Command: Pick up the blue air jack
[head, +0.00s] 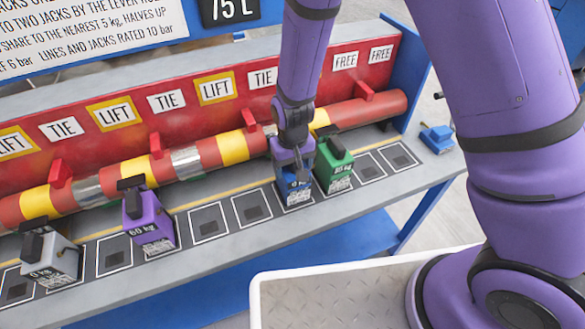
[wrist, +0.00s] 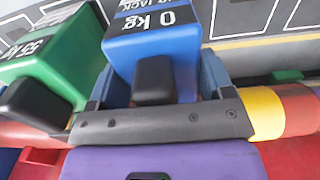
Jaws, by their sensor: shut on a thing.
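The blue air jack (head: 298,192) stands in the row of marked squares on the grey bench, left of the green jack, partly hidden by my gripper (head: 292,160). In the wrist view the blue jack (wrist: 150,50) shows its "0 kg" label and black knob. My gripper (wrist: 160,88) has its fingers on either side of the blue jack and is shut on it. The jack looks upright and at or very near the bench; I cannot tell whether its base touches.
The green jack (head: 333,165) stands close on the right. A purple jack (head: 150,222) and a grey jack (head: 50,262) stand further left. A red and yellow pipe (head: 200,155) runs behind. A small blue object (head: 437,138) sits at the bench's right end. A pale tray (head: 350,265) is in front.

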